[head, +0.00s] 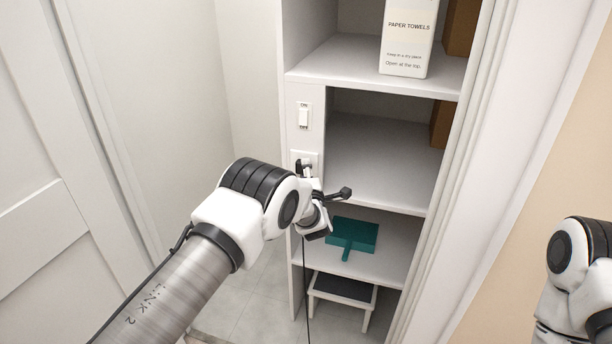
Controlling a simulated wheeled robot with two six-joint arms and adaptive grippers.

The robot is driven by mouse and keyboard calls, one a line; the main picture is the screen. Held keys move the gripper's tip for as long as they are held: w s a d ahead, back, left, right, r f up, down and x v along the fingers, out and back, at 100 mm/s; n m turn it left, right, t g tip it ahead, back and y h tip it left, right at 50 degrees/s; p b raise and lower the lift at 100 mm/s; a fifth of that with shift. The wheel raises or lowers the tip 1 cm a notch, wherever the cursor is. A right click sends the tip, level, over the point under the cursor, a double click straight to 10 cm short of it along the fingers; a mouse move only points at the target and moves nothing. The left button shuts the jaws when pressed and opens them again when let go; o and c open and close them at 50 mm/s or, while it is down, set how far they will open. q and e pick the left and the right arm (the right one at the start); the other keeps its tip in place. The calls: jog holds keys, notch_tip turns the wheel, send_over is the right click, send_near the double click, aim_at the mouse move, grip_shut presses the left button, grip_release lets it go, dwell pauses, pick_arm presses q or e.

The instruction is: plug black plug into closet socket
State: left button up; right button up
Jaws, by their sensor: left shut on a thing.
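The closet socket (295,156) is a white plate on the narrow front panel at the left of the shelves, below a switch. A black plug (306,163) is at the plate's face, with my left gripper (308,178) just below and in front of it. My left gripper is shut on the plug. I cannot tell whether the prongs are fully in, as the gripper and wrist hide part of the contact. A thin black cord (307,290) hangs below the gripper. Of my right arm, only a part shows at the right edge; its gripper is out of view.
A white switch (304,115) is above the socket. Shelves hold a paper towels box (407,38), brown boxes and a teal dustpan-like item (353,235). A step stool (343,289) stands below. A white door (40,190) is at left, the door frame at right.

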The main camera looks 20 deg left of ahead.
pick_arm(q)
jog(key=o, duration=1.1)
jog(key=shift+o, duration=0.2)
jog(key=v, duration=1.2)
